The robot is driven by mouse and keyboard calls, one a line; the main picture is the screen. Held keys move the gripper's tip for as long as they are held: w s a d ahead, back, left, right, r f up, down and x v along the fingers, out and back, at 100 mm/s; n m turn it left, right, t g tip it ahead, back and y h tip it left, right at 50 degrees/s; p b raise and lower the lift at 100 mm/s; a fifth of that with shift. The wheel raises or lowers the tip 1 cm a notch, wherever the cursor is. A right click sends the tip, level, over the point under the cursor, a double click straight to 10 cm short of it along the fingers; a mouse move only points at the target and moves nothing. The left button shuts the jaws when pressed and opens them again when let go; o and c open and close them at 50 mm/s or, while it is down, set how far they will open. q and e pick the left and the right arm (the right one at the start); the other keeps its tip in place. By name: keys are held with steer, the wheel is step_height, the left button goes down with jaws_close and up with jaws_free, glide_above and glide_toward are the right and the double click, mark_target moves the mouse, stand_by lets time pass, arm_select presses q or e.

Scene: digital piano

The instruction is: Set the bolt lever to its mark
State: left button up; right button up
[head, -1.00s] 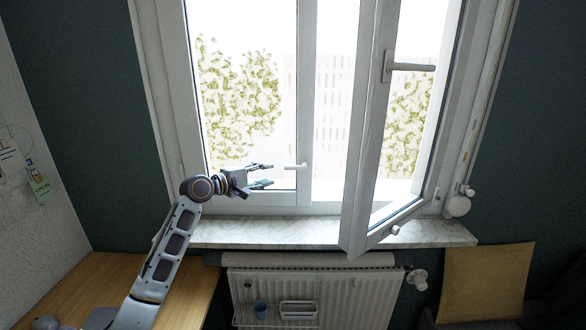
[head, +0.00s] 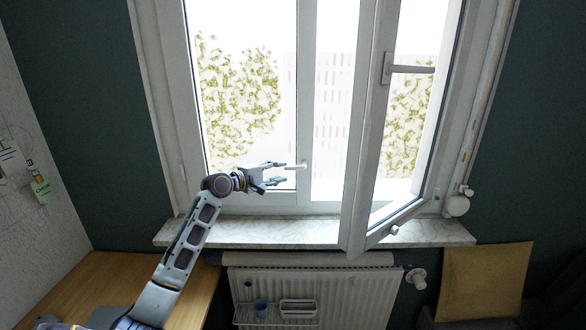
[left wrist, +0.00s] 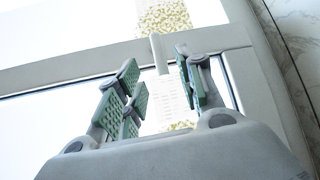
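The bolt lever (head: 296,167) is a small white handle on the middle upright of the window frame, pointing left, roughly level. My left gripper (head: 284,174) is open just left of it, its fingertips close to the lever's free end. In the left wrist view the lever (left wrist: 157,52) shows as a pale bar beyond and between the tips of the two green-padded fingers (left wrist: 160,80). I see no clear contact. I cannot make out a mark for the lever. My right gripper is not in view.
The right window sash (head: 361,170) stands open into the room, with its own handle (head: 408,69). A marble sill (head: 290,232) runs below, above a radiator (head: 350,295) with a small rack. A wooden desk (head: 95,275) is at lower left. A yellow cushion (head: 483,282) sits at right.

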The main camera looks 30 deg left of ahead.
mark_target(290, 169)
arm_select(q)
steer(key=shift+p+x, duration=0.6)
steer(key=shift+x, duration=3.4)
jaws_close()
